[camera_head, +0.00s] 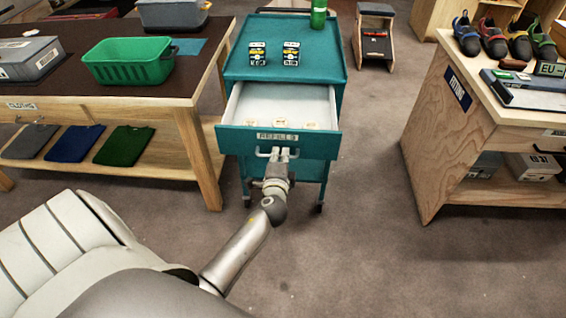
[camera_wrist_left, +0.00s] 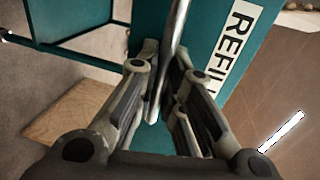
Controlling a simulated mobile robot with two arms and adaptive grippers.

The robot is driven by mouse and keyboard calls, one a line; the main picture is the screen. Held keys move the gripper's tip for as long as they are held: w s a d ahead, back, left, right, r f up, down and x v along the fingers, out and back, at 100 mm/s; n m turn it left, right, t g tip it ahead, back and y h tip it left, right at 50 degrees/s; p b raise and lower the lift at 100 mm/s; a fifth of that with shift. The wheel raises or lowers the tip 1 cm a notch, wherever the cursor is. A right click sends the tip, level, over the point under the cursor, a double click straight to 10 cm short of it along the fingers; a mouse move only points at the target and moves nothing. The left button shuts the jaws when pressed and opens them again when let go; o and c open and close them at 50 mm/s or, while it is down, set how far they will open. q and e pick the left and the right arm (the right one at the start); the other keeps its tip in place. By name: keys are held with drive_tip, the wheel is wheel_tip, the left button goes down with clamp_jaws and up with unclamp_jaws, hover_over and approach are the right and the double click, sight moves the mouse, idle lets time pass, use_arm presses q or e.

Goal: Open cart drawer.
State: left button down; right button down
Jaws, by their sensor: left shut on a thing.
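The teal cart (camera_head: 237,66) stands in the middle of the head view. Its drawer (camera_head: 226,140), with a "REFILLS" label on the front, is pulled well out, and its pale inside shows with a few small round items near the front. The teal drawer front also shows in the left wrist view (camera_wrist_left: 205,25). My left gripper (camera_head: 279,156) is at the drawer front, shut on the metal drawer handle (camera_wrist_left: 177,35). In the left wrist view the handle bar runs between the two fingers. My right gripper is not in view.
Two small patterned boxes (camera_head: 257,53) and a green bottle (camera_head: 319,14) stand on the cart top. A table with a green basket (camera_head: 128,62) is at the left. A wooden counter with shoes (camera_head: 494,44) is at the right. Floor (camera_head: 370,200) is clear between cart and counter.

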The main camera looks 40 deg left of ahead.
use_arm(q)
drive_tip(key=c, duration=1.9)
unclamp_jaws()
drive_tip(key=shift+o, duration=0.4)
drive_tip(key=shift+s+d, duration=0.15)
drive_tip(key=shift+s, duration=0.05)
drive_tip(key=v, duration=1.1)
drive_tip(key=shift+s+d, duration=0.2)
drive_tip(key=shift+s, duration=0.05)
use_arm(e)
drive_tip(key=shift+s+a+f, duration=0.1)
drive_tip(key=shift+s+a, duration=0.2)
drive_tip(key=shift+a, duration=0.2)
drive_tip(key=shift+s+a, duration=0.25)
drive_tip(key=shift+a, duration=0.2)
